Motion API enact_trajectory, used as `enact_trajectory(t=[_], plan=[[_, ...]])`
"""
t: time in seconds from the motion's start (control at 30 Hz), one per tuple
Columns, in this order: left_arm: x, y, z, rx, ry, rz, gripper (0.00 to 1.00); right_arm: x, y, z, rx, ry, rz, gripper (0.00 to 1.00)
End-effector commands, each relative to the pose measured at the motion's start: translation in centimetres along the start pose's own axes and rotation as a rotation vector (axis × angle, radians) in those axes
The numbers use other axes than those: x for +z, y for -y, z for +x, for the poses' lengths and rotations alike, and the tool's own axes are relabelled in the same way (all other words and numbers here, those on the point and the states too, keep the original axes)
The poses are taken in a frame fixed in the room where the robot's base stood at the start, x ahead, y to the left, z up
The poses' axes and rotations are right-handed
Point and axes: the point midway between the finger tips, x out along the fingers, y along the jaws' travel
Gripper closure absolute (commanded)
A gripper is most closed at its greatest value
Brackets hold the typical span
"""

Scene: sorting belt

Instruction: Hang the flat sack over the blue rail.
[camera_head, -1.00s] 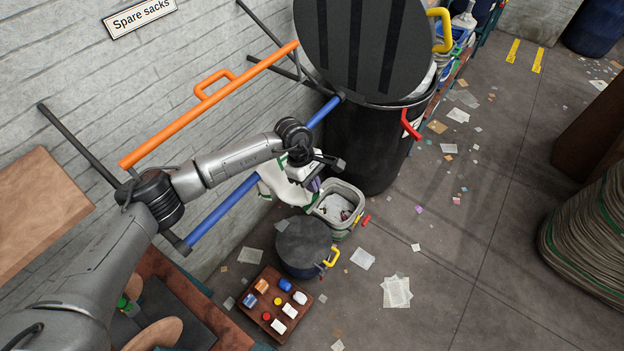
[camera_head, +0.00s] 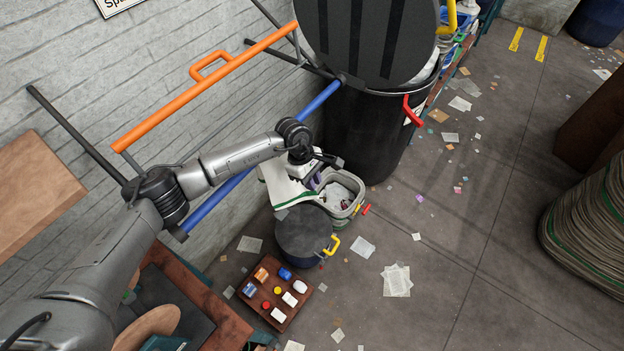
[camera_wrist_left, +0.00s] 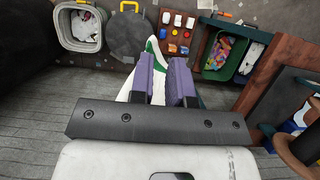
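The flat sack (camera_head: 280,184) is white with a green stripe. It hangs below my left gripper (camera_head: 312,181) on the right, floor side of the blue rail (camera_head: 222,193). In the left wrist view, the sack (camera_wrist_left: 128,91) spreads out behind the purple fingers of my left gripper (camera_wrist_left: 164,66), which look closed on it with a narrow gap. The grip itself is partly hidden. My left arm crosses above the rail and hides its middle. My right gripper is not in view.
An orange rail (camera_head: 205,84) with a handle runs above the blue one. A black barrel (camera_head: 362,140) stands at the rail's far end. A grey bin (camera_head: 356,207), a lidded pot (camera_head: 303,232) and a tray of small items (camera_head: 262,307) stand below.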

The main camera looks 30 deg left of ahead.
Motion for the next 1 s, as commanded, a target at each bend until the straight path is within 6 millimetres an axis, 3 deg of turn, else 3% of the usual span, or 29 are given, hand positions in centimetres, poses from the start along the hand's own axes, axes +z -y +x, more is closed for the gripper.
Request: enact_trajectory(t=[0.13,0.3,0.63,0.8,1.0], plan=[[0.00,-0.01,-0.02,0.000,0.000,0.000,0.69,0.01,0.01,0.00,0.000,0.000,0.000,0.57],[0.00,-0.01,-0.02,0.000,0.000,0.000,0.68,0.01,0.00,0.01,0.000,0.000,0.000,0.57],[-0.01,-0.01,-0.03,0.000,0.000,0.000,0.36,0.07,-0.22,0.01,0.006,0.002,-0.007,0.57],[-0.01,-0.01,-0.03,0.000,0.000,0.000,0.35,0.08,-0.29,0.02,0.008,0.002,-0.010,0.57],[-0.01,0.00,-0.02,0.000,0.000,0.000,0.16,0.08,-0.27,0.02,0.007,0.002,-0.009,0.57]])
